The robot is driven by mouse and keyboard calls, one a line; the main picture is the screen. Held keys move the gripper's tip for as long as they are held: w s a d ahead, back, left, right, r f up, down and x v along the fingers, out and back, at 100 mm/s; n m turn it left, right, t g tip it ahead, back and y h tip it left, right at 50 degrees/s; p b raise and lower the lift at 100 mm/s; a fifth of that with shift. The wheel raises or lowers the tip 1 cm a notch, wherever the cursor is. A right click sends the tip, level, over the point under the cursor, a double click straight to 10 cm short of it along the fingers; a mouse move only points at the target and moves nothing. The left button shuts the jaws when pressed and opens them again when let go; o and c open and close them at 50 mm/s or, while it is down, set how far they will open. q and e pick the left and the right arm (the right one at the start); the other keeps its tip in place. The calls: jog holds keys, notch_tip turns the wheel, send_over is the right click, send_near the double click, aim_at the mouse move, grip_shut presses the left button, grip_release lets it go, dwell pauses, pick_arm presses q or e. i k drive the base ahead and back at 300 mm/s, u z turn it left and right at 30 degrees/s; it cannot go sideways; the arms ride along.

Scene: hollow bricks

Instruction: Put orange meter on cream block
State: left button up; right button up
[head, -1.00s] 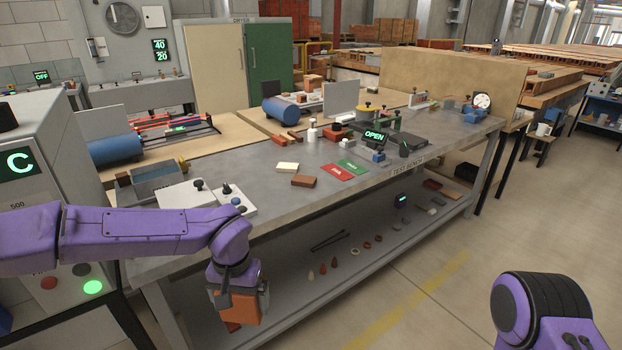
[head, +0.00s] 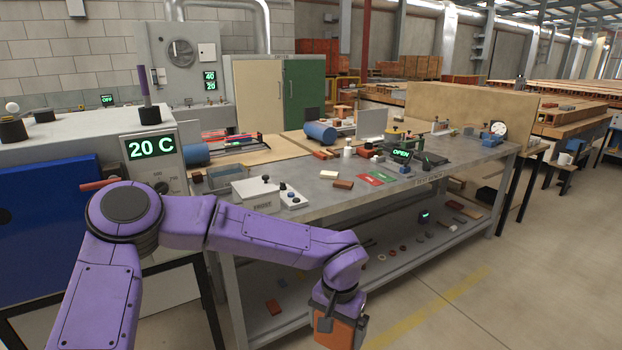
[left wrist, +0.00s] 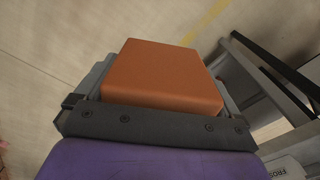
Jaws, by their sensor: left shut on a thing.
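My left gripper (head: 338,322) is shut on the orange meter (head: 340,334), a box-shaped orange thing. It holds the meter in front of the bench, below the level of the bench top and clear of it. In the left wrist view the orange meter (left wrist: 163,77) sits between the jaws above the floor. The cream block (head: 330,175) lies flat on the bench top, beside a brown brick, with nothing on it. My right gripper is not in view.
The grey bench (head: 310,205) has a lower shelf with small items. A white box (head: 255,188) and a white panel with knobs (head: 290,196) stand near its left end. A blue oven-like cabinet (head: 50,205) stands at left.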

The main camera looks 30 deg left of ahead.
aim_at(329, 173)
jog(key=u, duration=0.85)
jog(key=i, duration=1.5)
jog(key=z, duration=0.25)
